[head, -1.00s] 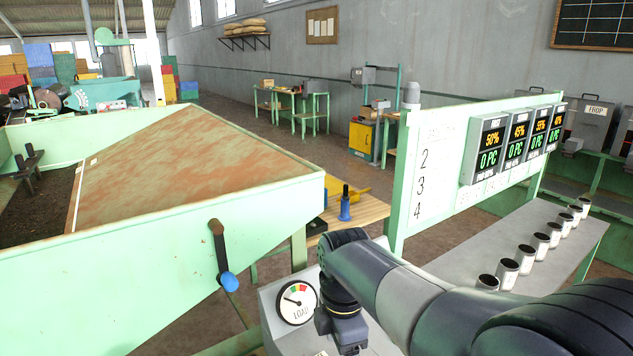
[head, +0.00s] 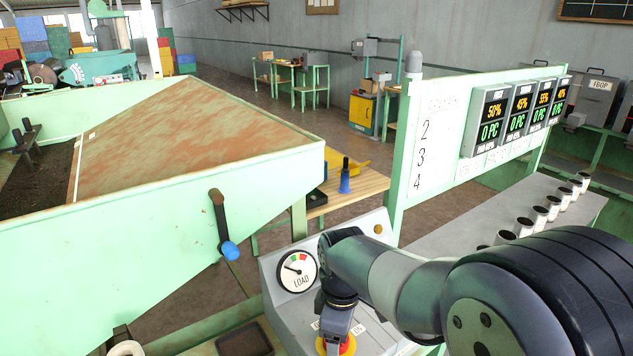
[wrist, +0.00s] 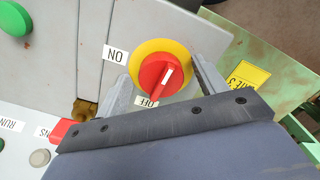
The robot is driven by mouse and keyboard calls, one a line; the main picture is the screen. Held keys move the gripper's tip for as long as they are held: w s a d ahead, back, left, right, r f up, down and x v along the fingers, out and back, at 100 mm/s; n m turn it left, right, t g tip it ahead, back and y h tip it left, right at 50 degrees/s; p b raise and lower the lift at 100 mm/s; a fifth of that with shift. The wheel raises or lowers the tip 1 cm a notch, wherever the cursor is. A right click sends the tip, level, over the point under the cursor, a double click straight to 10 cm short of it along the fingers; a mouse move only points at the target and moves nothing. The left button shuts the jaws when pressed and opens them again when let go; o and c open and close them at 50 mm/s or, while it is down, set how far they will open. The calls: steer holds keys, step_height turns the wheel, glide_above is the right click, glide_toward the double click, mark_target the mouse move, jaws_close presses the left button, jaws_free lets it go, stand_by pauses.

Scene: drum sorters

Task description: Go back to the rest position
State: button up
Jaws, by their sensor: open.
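My gripper (head: 335,338) is low over the grey control box (head: 375,236), at the red rotary knob (head: 347,346) on its yellow ring. In the wrist view the red knob (wrist: 160,77) lies between the two parted fingers of my gripper (wrist: 163,82). The fingers stand to either side of it, with gaps showing. The knob's handle is slanted, with a white mark on it. An ON label (wrist: 115,54) is at its upper left and a partly covered OFF label (wrist: 147,101) below it.
A LOAD gauge (head: 297,271) is on the box, left of my arm. A green hopper (head: 130,240) with a blue-tipped lever (head: 225,230) fills the left. A green-framed display board (head: 432,150) and several small cups (head: 540,216) stand at the right.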

steer(key=m, duration=0.4)
steer(key=m+b, duration=0.1)
steer(key=m, duration=0.3)
steer(key=shift+s+a+m, duration=0.1)
steer(key=shift+m, duration=0.2)
steer(key=shift+r+m, duration=0.3)
step_height(320, 180, up, 6)
steer(key=shift+f, duration=0.1)
